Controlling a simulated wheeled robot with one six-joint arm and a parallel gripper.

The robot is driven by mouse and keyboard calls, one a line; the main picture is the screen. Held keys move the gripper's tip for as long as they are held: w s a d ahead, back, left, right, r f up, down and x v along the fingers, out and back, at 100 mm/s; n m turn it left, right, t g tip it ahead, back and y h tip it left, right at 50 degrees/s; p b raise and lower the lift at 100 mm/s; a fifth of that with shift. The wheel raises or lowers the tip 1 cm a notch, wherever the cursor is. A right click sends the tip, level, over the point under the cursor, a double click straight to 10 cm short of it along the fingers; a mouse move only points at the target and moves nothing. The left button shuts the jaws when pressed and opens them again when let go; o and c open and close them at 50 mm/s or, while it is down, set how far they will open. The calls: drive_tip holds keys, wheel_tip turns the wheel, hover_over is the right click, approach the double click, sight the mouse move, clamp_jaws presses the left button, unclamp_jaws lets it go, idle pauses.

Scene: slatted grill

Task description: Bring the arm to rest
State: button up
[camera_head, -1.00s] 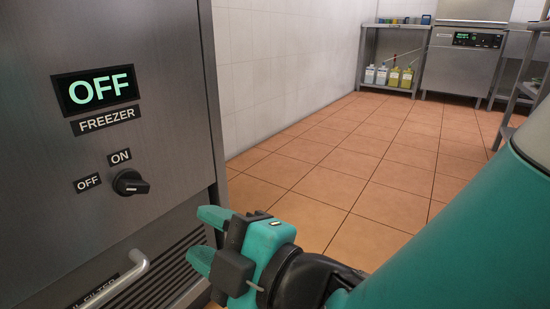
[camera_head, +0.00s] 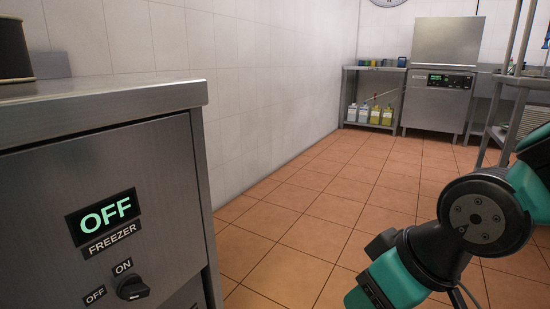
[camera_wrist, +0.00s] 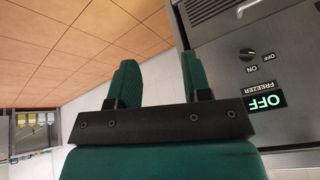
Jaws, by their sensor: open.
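My gripper (camera_wrist: 158,78) shows in the wrist view with two teal fingers apart and nothing between them. In the head view my gripper (camera_head: 378,285) hangs at the lower edge, right of the freezer, with its tips partly hidden or out of frame. My teal arm with a dark round joint comes in from the right. The gripper is clear of the freezer front (camera_head: 160,175) and touches nothing that I can see. The freezer display (camera_head: 103,216) reads OFF. The black knob (camera_head: 133,287) below it also shows in the wrist view (camera_wrist: 248,54).
The freezer's steel top (camera_head: 110,98) carries a dark round container (camera_head: 12,50) at the far left. A steel shelf (camera_head: 372,70) with bottles and a dishwasher (camera_head: 438,100) stand at the back. Steel racks (camera_head: 495,135) are at right. The tiled floor (camera_head: 320,200) between is free.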

drive_tip(key=s+d+r+g+p, duration=0.3)
drive_tip(key=s+r+p, duration=0.2)
drive_tip(key=s+r, duration=0.3)
wheel_tip(320, 180, up, 36)
drive_tip(key=w+p, duration=0.1)
drive_tip(key=p, duration=3.4)
drive_tip(key=shift+a+r, duration=0.2)
drive_tip(key=shift+a, duration=0.05)
drive_tip(key=shift+w, duration=0.1)
